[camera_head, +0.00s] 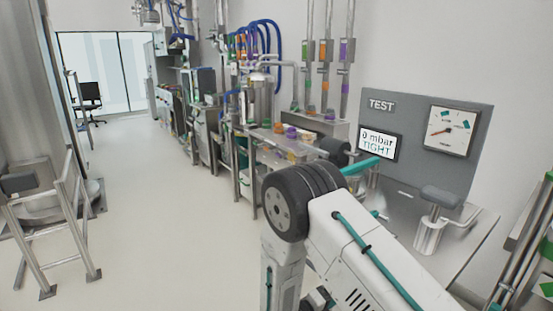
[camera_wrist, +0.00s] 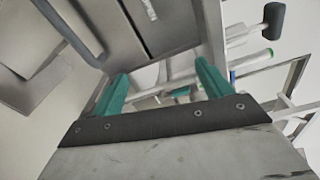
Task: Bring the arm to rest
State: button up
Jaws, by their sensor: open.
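My white arm (camera_head: 365,255) reaches in from the lower right of the head view, with a dark round joint near the middle. A teal finger of my gripper (camera_head: 362,166) shows beyond the arm, in front of the lower part of the test panel. In the wrist view, the two teal fingers of my gripper (camera_wrist: 162,70) stand apart with nothing held between them. The rest of the gripper is hidden behind the arm in the head view.
A grey test panel (camera_head: 400,105) carries a display (camera_head: 378,142) reading "0 mbar TIGHT" and a dial (camera_head: 451,131). A steel fixture with a dark pad (camera_head: 440,196) stands on the bench at right. A metal frame (camera_head: 62,215) stands left. The floor (camera_head: 140,190) between is clear.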

jog(key=s+d+r+n+g+y, duration=0.2)
jog(key=s+r+n+y, duration=0.3)
jog(key=s+r+n, duration=0.5)
jog(key=s+d+r+n+g+y, duration=0.3)
jog(key=s+d+r+n+y, duration=0.1)
jog(key=s+r+n, duration=0.7)
jog(key=s+d+r+n+g+y, duration=0.3)
jog(key=s+r+n+y, duration=0.3)
jog(key=s+r+n, duration=0.4)
jog(key=shift+s+r+n, duration=0.4)
jog(key=shift+s+r, duration=0.3)
jog(key=shift+r, duration=1.35)
jog(key=shift+d, duration=0.15)
